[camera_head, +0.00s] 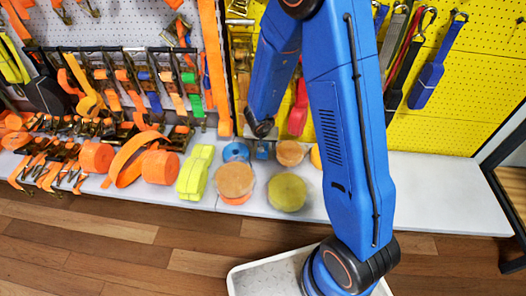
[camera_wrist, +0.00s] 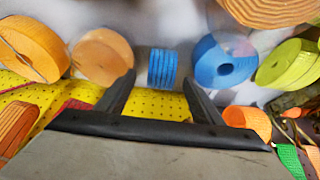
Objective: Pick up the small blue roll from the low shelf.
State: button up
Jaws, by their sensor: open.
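The small blue roll (camera_wrist: 162,68) stands on the pale shelf, between and just beyond the fingertips in the wrist view. In the head view the small blue roll (camera_head: 262,151) shows just below the dark end of my arm. My gripper (camera_wrist: 160,85) is open and empty, with one dark finger on each side of the roll's line. I cannot tell how far the fingertips are from it. A larger blue roll (camera_wrist: 221,64) with a visible centre hole sits beside it; it also shows in the head view (camera_head: 236,152).
On the shelf (camera_head: 425,190), a tan roll (camera_head: 290,153) flanks the small roll. Two wide rolls, peach (camera_head: 235,180) and olive (camera_head: 288,192), stand in front. Yellow-green straps (camera_head: 195,173) are left. The yellow pegboard (camera_head: 440,125) rises behind. The shelf's right end is clear.

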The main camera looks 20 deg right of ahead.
jog(key=shift+x, duration=1.6)
jog(key=shift+w+x, duration=0.15)
jog(key=shift+x, duration=1.2)
jog(key=shift+w+x, duration=0.1)
jog(key=shift+x, duration=1.2)
jog(key=shift+a+r, duration=0.1)
jog(key=c, duration=1.2)
